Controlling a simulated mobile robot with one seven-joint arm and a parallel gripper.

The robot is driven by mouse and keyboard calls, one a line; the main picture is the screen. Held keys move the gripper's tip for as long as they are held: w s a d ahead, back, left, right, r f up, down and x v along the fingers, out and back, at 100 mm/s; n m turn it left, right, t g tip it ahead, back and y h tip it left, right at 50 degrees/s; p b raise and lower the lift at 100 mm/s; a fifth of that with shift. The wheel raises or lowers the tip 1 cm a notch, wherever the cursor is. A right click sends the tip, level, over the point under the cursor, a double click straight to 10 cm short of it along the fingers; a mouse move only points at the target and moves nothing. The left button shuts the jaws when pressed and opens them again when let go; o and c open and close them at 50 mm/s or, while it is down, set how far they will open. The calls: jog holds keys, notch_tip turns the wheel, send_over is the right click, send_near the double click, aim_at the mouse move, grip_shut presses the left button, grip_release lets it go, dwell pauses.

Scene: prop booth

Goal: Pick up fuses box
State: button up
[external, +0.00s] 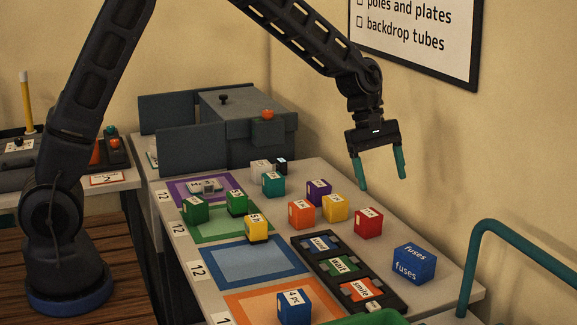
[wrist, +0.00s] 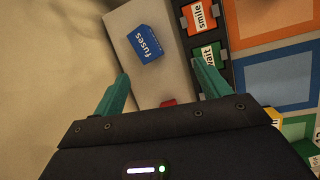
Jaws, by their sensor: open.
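The fuses box (external: 414,264) is a blue box with white "fuses" lettering. It sits on the right side of the grey table, near its right edge. In the wrist view the fuses box (wrist: 148,44) lies ahead of the fingers, slightly left of the middle between them. My gripper (external: 382,182) hangs above the table, behind the box in the external view, with its teal fingers apart and empty. In the wrist view the gripper (wrist: 165,80) also shows open, with nothing between the fingertips. The box is apart from the fingers.
A black tray (external: 322,272) with labelled cards lies left of the box. A red box (external: 369,223) stands behind it, with orange, yellow and purple boxes nearby. A teal rail (external: 479,237) curves at right. Coloured mats (external: 257,265) cover the table's left. The wall is close on the right.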

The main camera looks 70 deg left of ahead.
aim_at(415, 252)
jog(key=w+f+n, duration=0.1)
jog(key=w+f, duration=0.1)
jog(key=f, duration=0.2)
jog(key=w+d+f+n, duration=0.1)
jog(key=w+f, duration=0.1)
jog(key=f, duration=0.2)
jog(key=w+d+f+n, duration=0.1)
jog(key=w+f+n, duration=0.1)
jog(key=w+f, duration=0.1)
jog(key=shift+f, duration=0.45)
jog(key=x, duration=0.5)
jog(key=shift+s+d+f, duration=0.1)
jog(key=shift+d+f, duration=0.05)
jog(key=shift+d, duration=0.05)
jog(key=shift+s+d+x, duration=0.15)
jog(key=shift+d+x, duration=0.05)
jog(key=shift+x, duration=1.1)
jog(key=shift+s+d+x, duration=0.15)
jog(key=shift+d+x, duration=0.05)
jog(key=shift+x, duration=1.05)
jog(key=shift+w, duration=0.15)
jog(key=c, duration=1.1)
jog(key=shift+c, duration=0.2)
jog(key=shift+r, duration=0.25)
